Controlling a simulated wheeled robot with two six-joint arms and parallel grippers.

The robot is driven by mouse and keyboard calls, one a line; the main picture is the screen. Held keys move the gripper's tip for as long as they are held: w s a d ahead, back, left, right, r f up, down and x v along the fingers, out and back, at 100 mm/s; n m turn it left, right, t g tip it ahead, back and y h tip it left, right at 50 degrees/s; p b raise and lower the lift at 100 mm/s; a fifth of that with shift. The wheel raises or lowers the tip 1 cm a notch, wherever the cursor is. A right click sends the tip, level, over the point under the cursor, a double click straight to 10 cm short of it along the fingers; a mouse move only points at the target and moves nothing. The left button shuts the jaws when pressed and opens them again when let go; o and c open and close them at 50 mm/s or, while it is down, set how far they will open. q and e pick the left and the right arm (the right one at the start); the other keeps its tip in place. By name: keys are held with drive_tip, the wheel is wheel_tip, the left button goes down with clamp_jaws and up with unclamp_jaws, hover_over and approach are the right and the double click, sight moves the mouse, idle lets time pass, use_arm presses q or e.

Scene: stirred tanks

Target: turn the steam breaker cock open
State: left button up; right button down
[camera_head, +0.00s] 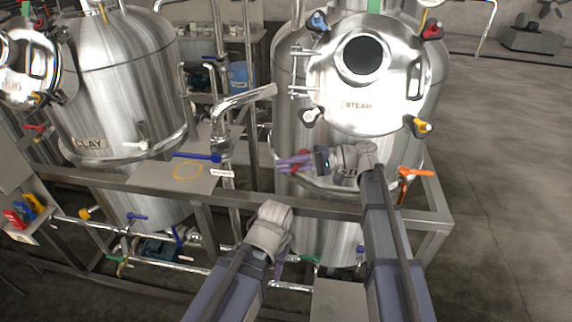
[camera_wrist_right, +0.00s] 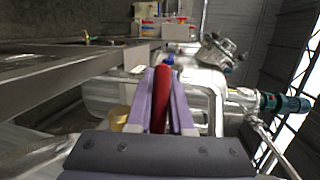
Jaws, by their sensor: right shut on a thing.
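My right gripper (camera_head: 288,163) is in front of the steel tank marked STEAM (camera_head: 357,106), with its purple fingers pointing left. It is shut on a red handle, which shows only in small parts in the head view. In the right wrist view the red handle (camera_wrist_right: 161,98) stands lengthwise between the two fingers of the right gripper (camera_wrist_right: 161,95). I cannot read a label that names this handle as the steam breaker cock. My left gripper (camera_head: 280,268) hangs low by the front rail, mostly hidden behind its own wrist; its opening cannot be seen.
An orange lever (camera_head: 416,172) stands right of my right arm. The steel frame rail (camera_head: 160,196) runs across the front. Open floor (camera_head: 505,190) lies at the right.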

drive_tip(key=shift+s, duration=0.1)
idle(0.3)
drive_tip(key=c, duration=0.8)
unclamp_jaws()
drive_tip(key=d+r+p, duration=0.1)
drive_tip(key=d, duration=0.6)
drive_tip(key=shift+d+r, duration=0.2)
drive_tip(key=shift+d, duration=0.1)
